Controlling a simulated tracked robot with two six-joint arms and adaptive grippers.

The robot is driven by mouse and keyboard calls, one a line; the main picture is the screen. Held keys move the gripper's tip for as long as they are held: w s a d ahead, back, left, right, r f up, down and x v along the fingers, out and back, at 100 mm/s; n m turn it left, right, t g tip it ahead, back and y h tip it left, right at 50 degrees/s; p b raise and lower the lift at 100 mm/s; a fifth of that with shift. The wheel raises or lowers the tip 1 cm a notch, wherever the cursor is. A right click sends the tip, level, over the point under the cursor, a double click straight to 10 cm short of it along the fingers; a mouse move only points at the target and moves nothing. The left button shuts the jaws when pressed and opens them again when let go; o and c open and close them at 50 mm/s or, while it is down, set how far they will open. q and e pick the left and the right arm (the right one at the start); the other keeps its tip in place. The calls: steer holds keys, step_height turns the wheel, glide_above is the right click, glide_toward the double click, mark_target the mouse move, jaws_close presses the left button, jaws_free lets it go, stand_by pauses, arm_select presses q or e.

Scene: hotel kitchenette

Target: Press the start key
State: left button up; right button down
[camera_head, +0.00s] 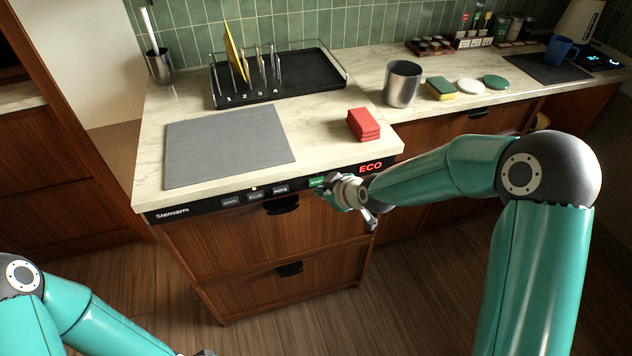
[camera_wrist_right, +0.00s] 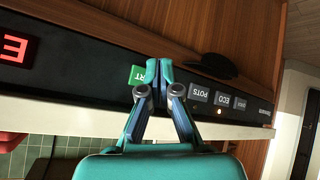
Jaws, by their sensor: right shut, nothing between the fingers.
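The green start key (camera_head: 316,182) sits on the black control strip (camera_head: 215,202) along the counter's front edge. In the right wrist view the start key (camera_wrist_right: 136,76) shows beside the fingertips, with part of its lettering covered. My right gripper (camera_head: 328,193) is shut and empty, its tips at the strip by the start key. The closed fingertips (camera_wrist_right: 159,68) overlap the key's edge in the wrist view; I cannot tell whether they touch it. My left arm is at the lower left; only a dark scrap of its gripper end (camera_head: 204,352) shows at the bottom edge.
Grey keys marked ECO (camera_head: 255,197) and POTS (camera_head: 280,189) are left of the start key, a small light above ECO. A red ECO display (camera_head: 371,168) is to the right. Drawer handles (camera_head: 283,205) protrude below.

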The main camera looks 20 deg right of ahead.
steer(key=shift+w, duration=0.15)
stand_by(0.3)
steer(key=shift+w, duration=0.25)
steer(key=shift+w+r+b, duration=0.1)
steer(key=shift+w+b, duration=0.2)
steer(key=shift+w, duration=0.05)
stand_by(0.5)
steer(key=shift+s, duration=0.8)
steer(key=shift+s, duration=0.1)
steer(key=s+b, duration=0.1)
steer(key=s, duration=0.3)
steer(key=shift+s+d, duration=0.1)
steer(key=shift+s, duration=0.3)
steer(key=shift+d, duration=0.1)
stand_by(0.7)
